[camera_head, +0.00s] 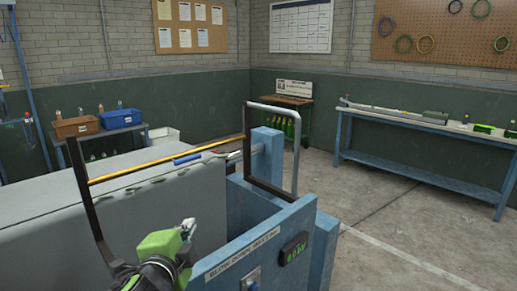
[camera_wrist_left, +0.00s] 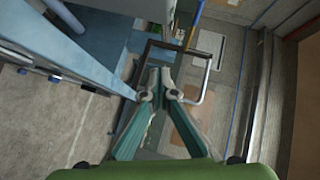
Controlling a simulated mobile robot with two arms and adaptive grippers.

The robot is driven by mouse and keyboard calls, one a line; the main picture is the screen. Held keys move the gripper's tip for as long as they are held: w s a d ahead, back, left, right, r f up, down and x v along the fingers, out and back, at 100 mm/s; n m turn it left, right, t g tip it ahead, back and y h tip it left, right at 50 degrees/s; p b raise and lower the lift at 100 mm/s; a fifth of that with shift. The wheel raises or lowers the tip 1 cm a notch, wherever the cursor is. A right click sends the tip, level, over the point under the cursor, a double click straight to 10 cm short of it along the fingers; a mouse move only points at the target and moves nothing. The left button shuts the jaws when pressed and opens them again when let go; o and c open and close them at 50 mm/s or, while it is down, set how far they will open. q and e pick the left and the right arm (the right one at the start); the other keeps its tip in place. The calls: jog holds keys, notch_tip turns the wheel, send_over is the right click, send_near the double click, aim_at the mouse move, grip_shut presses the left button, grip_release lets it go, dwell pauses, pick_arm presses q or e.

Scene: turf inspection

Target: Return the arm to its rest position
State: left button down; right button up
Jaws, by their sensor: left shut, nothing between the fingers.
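My left gripper (camera_head: 187,229) shows at the bottom of the head view, with a green body and grey fingers. It is in front of the grey covered surface (camera_head: 150,205) and left of the blue labelled panel (camera_head: 262,243). In the left wrist view its two teal-sided fingers (camera_wrist_left: 156,75) come together at the tips with nothing between them. Most of the left arm is below the picture edge. My right gripper is not in view.
A black and grey tubular frame (camera_head: 296,158) rises behind the blue panel, which carries a small display (camera_head: 294,248). A long blue-legged bench (camera_head: 430,122) stands right, beyond open concrete floor (camera_head: 385,205).

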pick_arm(q)
jog(key=s+f+n+g, duration=0.35)
jog(key=s+f, duration=0.35)
jog(key=f, duration=0.6)
jog(key=s+a+f+n+g, duration=0.2)
jog(key=s+f+n+g, duration=0.25)
jog(key=s+f, duration=0.75)
jog(key=s+a+f+n+g, duration=0.2)
jog(key=s+f+n+g, duration=0.45)
jog(key=s, duration=0.85)
notch_tip(320, 180, down, 27)
jog(key=s+m+t, duration=0.1)
jog(key=s, duration=0.1)
jog(key=s+a+f, duration=0.3)
jog(key=s+f, duration=1.3)
jog(key=s, duration=0.1)
jog(key=shift+s+f+g, duration=0.15)
jog(key=shift+f+g, duration=0.1)
jog(key=shift+g, duration=0.2)
jog(key=shift+m, duration=0.25)
